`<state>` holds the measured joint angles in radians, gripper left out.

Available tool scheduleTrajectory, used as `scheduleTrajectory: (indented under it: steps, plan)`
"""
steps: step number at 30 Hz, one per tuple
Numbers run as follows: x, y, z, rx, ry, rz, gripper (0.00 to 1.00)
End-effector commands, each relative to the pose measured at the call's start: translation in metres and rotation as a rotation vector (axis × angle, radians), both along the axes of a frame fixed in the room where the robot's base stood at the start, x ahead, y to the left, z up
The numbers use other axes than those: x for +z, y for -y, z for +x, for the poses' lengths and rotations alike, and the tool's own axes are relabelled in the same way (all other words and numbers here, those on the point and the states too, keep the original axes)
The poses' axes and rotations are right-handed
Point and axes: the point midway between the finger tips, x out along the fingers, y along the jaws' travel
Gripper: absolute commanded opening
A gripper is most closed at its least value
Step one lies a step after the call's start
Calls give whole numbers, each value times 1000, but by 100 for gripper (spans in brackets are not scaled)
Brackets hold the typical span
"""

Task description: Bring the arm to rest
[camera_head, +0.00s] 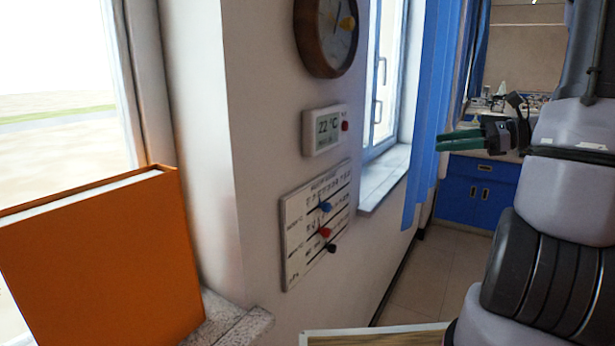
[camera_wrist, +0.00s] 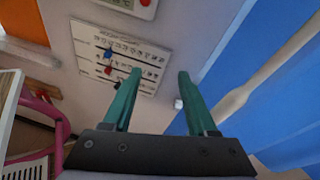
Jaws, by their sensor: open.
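My gripper (camera_head: 440,142) is held up at the right in the head view, at the end of my grey arm.
An orange book or binder (camera_head: 100,265) stands on the window sill at the left. A clock (camera_head: 313,30), a thermostat (camera_head: 324,130) and a slider panel (camera_head: 300,252) are on the wall. A blue curtain (camera_head: 430,110) hangs beside the window. Floor (camera_head: 430,275) shows behind my arm.

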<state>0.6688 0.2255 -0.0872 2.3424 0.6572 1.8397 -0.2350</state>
Motion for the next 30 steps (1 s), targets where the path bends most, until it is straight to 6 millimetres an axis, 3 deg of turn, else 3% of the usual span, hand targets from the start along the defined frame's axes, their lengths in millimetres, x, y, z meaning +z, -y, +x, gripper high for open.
scheduleTrajectory:
  steps: [1,3,9,15,21,30]
  plan:
    - [8,-26,-13,93,27,-103,58]
    - [10,-53,-32,213,62,-253,58]
    - [14,-96,-84,498,220,-688,58]
    - [30,-105,-117,687,472,-1124,58]
    - [59,-105,-130,751,737,-1458,58]
    - [78,-104,-134,751,876,-1608,58]
